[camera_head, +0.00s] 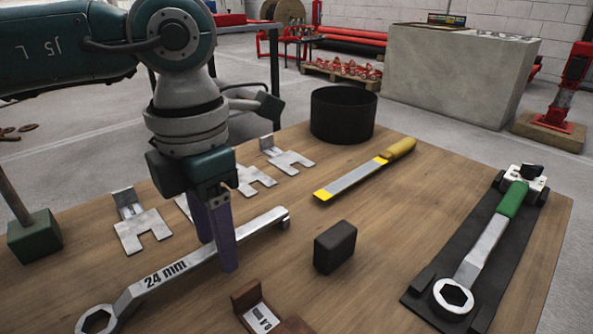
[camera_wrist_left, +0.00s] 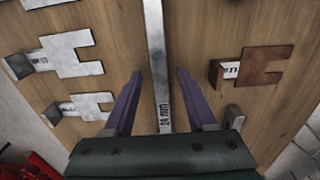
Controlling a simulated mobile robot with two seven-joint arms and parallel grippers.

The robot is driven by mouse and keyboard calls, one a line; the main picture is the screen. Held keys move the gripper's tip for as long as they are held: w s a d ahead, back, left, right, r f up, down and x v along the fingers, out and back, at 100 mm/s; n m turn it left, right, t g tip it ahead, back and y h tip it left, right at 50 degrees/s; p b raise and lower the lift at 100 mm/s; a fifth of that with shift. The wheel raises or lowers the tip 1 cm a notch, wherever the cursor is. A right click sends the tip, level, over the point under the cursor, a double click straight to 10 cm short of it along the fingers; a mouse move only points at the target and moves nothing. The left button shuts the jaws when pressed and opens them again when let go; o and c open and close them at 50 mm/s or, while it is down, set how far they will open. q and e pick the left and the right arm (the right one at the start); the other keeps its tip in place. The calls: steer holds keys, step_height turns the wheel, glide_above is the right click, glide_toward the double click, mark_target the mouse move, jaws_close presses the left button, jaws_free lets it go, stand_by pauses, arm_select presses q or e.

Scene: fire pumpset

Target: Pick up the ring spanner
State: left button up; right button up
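A long grey ring spanner (camera_head: 190,262) marked "24 mm" lies on the wooden table, its ring end at the near left and a bent end at the far right. My left gripper (camera_head: 216,252) points down over the middle of its shaft. In the left wrist view the open purple fingers (camera_wrist_left: 160,74) stand one on each side of the spanner shaft (camera_wrist_left: 157,50), with gaps on both sides. A second ring-ended tool with a green grip (camera_head: 487,241) lies on a black tray at the right. My right gripper is not in view.
The table (camera_head: 370,235) also bears slotted metal shims (camera_head: 143,230), a rusty shim (camera_head: 258,308), a black block (camera_head: 335,246), a yellow-handled file (camera_head: 360,175), a black round container (camera_head: 343,115) and the black tray (camera_head: 425,290). A green-headed mallet (camera_head: 35,235) stands at the left.

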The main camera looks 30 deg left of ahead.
arm_select(q)
jaws_close()
stand_by(1.2)
